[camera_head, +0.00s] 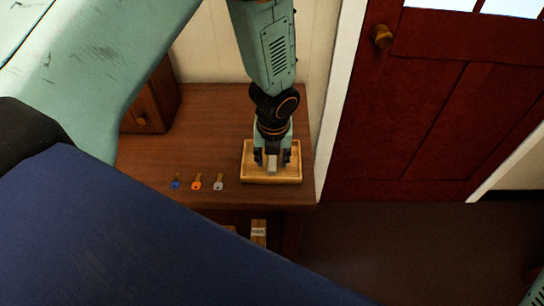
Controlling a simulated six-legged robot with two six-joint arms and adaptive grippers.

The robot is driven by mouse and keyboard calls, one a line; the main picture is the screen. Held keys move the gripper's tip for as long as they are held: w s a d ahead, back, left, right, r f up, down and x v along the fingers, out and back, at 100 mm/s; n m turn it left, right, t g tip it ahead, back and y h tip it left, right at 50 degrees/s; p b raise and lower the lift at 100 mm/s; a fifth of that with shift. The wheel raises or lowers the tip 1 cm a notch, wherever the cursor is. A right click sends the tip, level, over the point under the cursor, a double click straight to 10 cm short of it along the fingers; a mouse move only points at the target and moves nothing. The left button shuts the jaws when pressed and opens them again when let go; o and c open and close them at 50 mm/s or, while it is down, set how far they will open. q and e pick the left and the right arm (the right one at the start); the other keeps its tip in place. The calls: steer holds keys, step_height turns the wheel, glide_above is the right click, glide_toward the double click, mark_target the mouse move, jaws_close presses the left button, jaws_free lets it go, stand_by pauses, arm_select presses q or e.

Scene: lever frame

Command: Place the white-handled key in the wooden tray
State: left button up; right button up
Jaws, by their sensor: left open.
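The gripper and wrist hide part of the tray's inside. My right gripper is not in view.
An orange-red key (196,184) and a blue key (175,184) lie left of the white one. A wooden cabinet (151,108) stands at the table's back left. A small labelled box (258,232) sits below the tabletop. A red door (420,110) is at the right.

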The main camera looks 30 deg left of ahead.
mark_target(272, 169)
arm_select(q)
step_height(272, 169, up, 12)
steer(key=s+p, duration=0.1)
steer(key=p, duration=0.5)
steer(key=shift+s+d, duration=0.25)
steer(key=shift+d, duration=0.15)
steer(key=s+f+n, duration=0.3)
steer(key=n, duration=0.1)
steer(key=s+f+n, duration=0.4)
steer(key=shift+a+f+n+h, duration=0.1)
steer(key=shift+f+n+h, duration=0.05)
steer(key=shift+n+h, duration=0.2)
steer(key=s+f+n, duration=0.4)
steer(key=s+n, duration=0.6)
steer(key=n, duration=0.1)
steer(key=s+f+n+g, duration=0.1)
steer(key=s+f+n, duration=0.2)
steer(key=s+n, duration=0.7)
steer(key=shift+a+f+n, duration=0.35)
steer(key=shift+a+n, duration=0.05)
steer(key=shift+n, duration=0.55)
steer(key=shift+f, duration=0.1)
